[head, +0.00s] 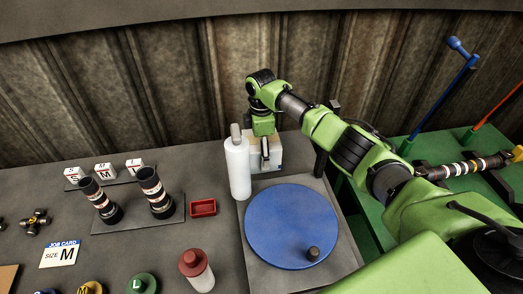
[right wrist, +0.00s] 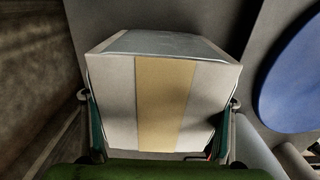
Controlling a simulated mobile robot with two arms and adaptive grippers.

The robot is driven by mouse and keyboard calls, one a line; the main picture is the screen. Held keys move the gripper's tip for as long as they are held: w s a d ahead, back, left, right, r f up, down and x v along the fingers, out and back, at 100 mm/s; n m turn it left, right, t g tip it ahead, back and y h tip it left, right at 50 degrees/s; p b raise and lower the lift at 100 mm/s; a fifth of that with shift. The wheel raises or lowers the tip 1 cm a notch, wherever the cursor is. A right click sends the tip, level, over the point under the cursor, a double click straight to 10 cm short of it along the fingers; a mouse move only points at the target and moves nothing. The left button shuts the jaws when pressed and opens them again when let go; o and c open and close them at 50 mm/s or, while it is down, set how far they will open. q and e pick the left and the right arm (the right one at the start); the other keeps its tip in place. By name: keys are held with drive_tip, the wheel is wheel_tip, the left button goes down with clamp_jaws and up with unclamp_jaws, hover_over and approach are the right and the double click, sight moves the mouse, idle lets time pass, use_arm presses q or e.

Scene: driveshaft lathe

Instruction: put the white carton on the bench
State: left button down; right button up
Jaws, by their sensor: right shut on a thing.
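The white carton (head: 276,157) is at the back of the bench (head: 215,238) in the head view, partly hidden by a white bottle and my gripper. In the right wrist view the carton (right wrist: 205,105) fills the middle, with a tan stripe (right wrist: 163,105) down its near face. My right gripper (head: 264,150) is shut on the carton, one finger on each side of it. The carton is at or close above the bench surface; I cannot tell whether it touches. My left gripper is not in view.
The white bottle (head: 237,170) stands close in front of the carton. A blue round turntable (head: 290,228) with a dark knob is nearer. A red tray (head: 203,208), a red-capped bottle (head: 197,270) and two dark shafts (head: 155,193) stand left. A green table (head: 435,150) is right.

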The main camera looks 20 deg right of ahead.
drive_tip(key=o, duration=1.5)
drive_tip(key=shift+c, duration=0.2)
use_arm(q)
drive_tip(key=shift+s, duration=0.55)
use_arm(e)
drive_tip(key=shift+o, duration=0.2)
wheel_tip(320, 180, up, 11)
drive_tip(key=shift+f+b, duration=0.15)
drive_tip(key=shift+b, duration=0.7)
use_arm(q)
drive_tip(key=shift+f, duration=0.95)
use_arm(e)
drive_tip(key=shift+r, duration=0.8)
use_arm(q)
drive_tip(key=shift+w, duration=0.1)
use_arm(e)
drive_tip(key=shift+f, duration=0.1)
